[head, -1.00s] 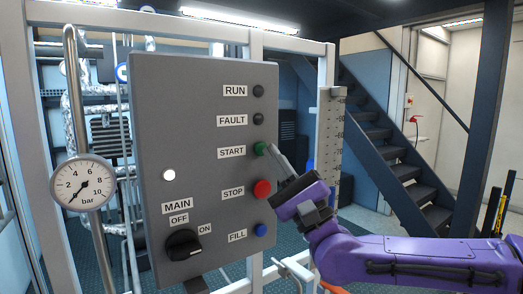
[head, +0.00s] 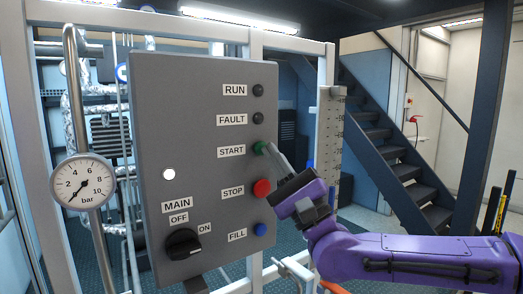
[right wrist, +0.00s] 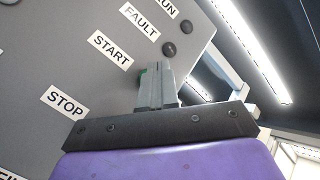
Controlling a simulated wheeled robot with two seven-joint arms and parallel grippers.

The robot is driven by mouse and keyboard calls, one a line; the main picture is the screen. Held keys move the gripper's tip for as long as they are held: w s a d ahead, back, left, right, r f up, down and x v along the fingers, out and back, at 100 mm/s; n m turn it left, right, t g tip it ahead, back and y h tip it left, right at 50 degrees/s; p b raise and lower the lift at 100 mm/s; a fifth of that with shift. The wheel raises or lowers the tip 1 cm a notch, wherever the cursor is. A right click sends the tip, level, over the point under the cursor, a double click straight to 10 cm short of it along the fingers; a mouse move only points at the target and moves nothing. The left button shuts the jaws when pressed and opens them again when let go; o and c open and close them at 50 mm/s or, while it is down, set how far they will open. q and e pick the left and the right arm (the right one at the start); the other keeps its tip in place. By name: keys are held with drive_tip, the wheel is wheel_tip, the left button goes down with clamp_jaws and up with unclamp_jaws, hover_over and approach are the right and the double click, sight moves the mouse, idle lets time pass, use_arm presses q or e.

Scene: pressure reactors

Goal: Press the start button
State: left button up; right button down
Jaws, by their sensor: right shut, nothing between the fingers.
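The green start button (head: 261,148) sits on the grey control panel (head: 155,110), right of the START label (head: 231,151). My right gripper (head: 270,148) is shut and empty, with its fingertips at the start button. They appear to touch it, though I cannot tell how far the button is pressed. In the right wrist view, the closed fingers (right wrist: 157,80) cover most of the button, and only a green sliver (right wrist: 142,75) shows. The left gripper is not in view.
The red STOP button (head: 261,188) and blue FILL button (head: 260,230) are below. The dark RUN (head: 258,90) and FAULT (head: 257,118) lamps are above. A black main switch (head: 183,243) is at lower left. A white scale post (head: 329,150) stands right of the panel.

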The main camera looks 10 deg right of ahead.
drive_tip(key=shift+w+a, duration=0.15)
drive_tip(key=shift+w, duration=0.1)
drive_tip(key=shift+w+a, duration=0.1)
drive_tip(key=shift+w, duration=0.25)
idle(0.7)
drive_tip(key=shift+s, duration=0.1)
drive_tip(key=shift+s+d+b, duration=0.3)
drive_tip(key=shift+s+b, duration=0.1)
drive_tip(key=shift+s, duration=0.3)
drive_tip(key=s, duration=0.1)
drive_tip(key=s+d, duration=0.1)
drive_tip(key=s, duration=0.2)
drive_tip(key=shift+s+d+b, duration=0.35)
drive_tip(key=shift+b, duration=0.05)
idle(0.5)
